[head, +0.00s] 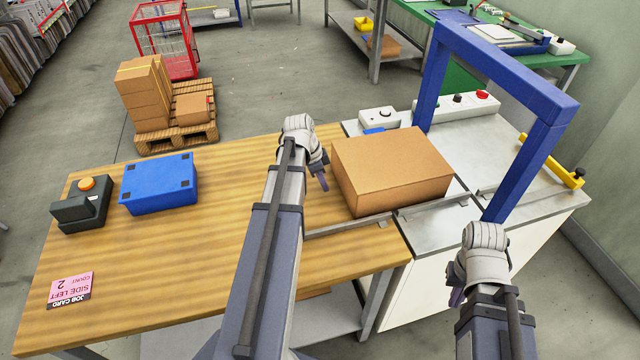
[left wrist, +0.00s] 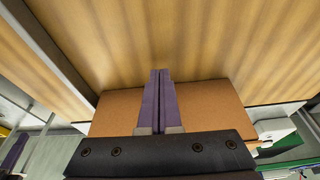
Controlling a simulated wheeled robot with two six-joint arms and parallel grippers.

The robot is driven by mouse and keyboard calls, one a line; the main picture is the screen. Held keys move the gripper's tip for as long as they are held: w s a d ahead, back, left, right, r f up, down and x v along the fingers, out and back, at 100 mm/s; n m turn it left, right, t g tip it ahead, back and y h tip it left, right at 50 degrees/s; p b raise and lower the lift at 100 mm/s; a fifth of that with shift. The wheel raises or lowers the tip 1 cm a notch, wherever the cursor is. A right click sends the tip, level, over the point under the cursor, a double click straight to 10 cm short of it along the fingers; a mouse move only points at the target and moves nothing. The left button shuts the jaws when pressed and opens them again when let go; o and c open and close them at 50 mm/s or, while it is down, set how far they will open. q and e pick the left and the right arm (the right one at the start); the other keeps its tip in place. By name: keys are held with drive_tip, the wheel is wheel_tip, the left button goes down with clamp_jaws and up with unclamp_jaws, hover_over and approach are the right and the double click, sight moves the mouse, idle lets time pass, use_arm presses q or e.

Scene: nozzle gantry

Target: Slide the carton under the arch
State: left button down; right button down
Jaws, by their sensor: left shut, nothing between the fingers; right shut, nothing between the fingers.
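The brown carton (head: 390,165) lies flat across the join of the wooden table and the grey machine bed, to the left of the blue arch (head: 510,85). It is outside the arch opening. My left gripper (head: 323,181) is shut and empty, beside the carton's left face; I cannot tell whether it touches. In the left wrist view the shut purple fingers (left wrist: 158,85) lie in front of the carton (left wrist: 212,106). My right gripper (head: 457,298) is shut and empty, low in front of the machine, near the arch's near leg.
A metal guide rail (head: 350,226) runs along the carton's near side toward the arch. A blue box (head: 160,184), a dark device with an orange button (head: 82,205) and a pink job card (head: 71,288) lie on the left of the table. The bed beyond the arch (head: 505,150) is clear.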

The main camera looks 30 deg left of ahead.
sight(341, 191)
use_arm(q)
drive_tip(key=shift+w+d+r, duration=0.1)
drive_tip(key=shift+w+d, duration=1.05)
drive_tip(key=shift+w, duration=0.1)
drive_tip(key=shift+w+d, duration=0.2)
drive_tip(key=w+d, duration=0.8)
drive_tip(key=w, duration=0.1)
drive_tip(key=shift+d, duration=0.25)
drive_tip(key=shift+s, duration=0.1)
